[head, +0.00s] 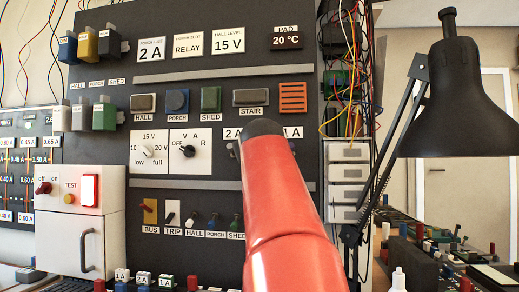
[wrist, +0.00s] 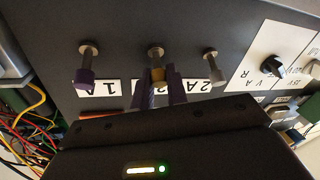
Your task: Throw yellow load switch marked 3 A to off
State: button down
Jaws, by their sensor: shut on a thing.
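In the wrist view, which looks at the panel upside down, the yellow load switch (wrist: 157,75) is the middle of three levers in a row. Its lever sticks out from a round base on the black panel. My gripper (wrist: 160,86) is shut on the yellow lever, one finger on each side. The label by it is hidden behind my fingers, so I cannot read 3 A. The lever to its left has a purple tip (wrist: 85,78) by a 1 A label. The lever to its right (wrist: 213,75) is greyish, by a 2 A label. In the head view my red arm hides the yellow switch.
The neighbouring levers stand close on both sides of my gripper. Dial knobs (head: 188,151) sit to the left in the head view. Loose coloured wires (head: 345,110) hang at the panel's right edge. A black desk lamp (head: 455,95) stands at far right.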

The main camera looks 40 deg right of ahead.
jog(key=f+t+b, duration=0.1)
jog(key=b, duration=0.2)
jog(key=shift+a+f, duration=0.1)
jog(key=shift+f, duration=0.15)
jog(key=t+h+b, duration=0.1)
jog(key=b, duration=0.2)
jog(key=n+t+h+b, duration=0.1)
jog(key=b, duration=0.2)
jog(key=shift+s+f+t, duration=0.15)
jog(key=shift+f+t, duration=0.1)
jog(key=shift+t, duration=0.05)
jog(key=shift+a+r, duration=0.1)
jog(key=shift+r, duration=0.05)
jog(key=c, duration=1.4)
grip_release()
